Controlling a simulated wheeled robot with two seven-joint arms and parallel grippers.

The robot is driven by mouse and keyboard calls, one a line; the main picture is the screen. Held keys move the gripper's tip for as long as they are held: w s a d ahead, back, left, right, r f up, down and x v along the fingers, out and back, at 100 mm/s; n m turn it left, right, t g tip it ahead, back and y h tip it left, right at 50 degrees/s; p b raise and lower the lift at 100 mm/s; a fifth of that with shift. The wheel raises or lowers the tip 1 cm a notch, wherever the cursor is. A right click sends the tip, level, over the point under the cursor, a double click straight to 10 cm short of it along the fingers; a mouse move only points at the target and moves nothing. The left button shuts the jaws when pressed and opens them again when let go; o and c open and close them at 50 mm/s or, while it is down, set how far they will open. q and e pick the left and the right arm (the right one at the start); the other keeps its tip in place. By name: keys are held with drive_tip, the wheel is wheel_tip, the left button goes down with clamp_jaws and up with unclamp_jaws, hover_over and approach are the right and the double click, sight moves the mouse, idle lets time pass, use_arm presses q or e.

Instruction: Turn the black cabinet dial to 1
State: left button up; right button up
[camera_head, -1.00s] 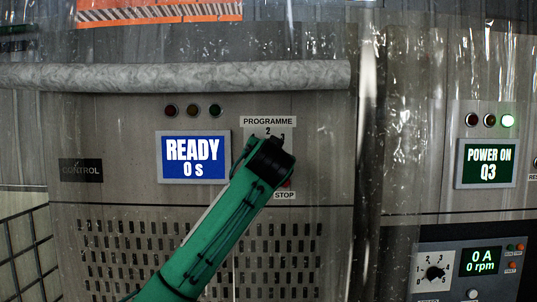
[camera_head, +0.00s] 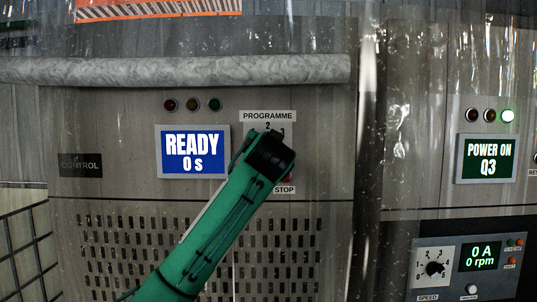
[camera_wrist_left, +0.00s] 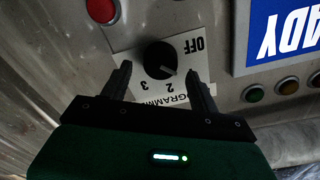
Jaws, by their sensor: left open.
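The black cabinet dial (camera_wrist_left: 158,60) shows in the left wrist view on a white plate marked OFF, 2 and 3. A small light mark sits on its lower right edge, towards the stretch between OFF and 2. The 1 is not readable there; a finger covers that area. My left gripper (camera_wrist_left: 160,72) is open, one finger on each side of the dial, with no clear grip on it. In the head view my left gripper (camera_head: 270,153) hides the dial below the PROGRAMME label (camera_head: 268,116). My right gripper is not in view.
A READY screen (camera_head: 192,151) is left of the dial. The red stop button (camera_wrist_left: 102,10) lies close to the dial. A grey padded roll (camera_head: 180,71) runs above, and clear plastic curtain hangs around. A second dial (camera_head: 435,268) marked SPEED is at lower right.

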use_arm(q)
drive_tip(key=s+b, duration=0.6)
drive_tip(key=s, duration=0.6)
drive_tip(key=shift+s, duration=0.3)
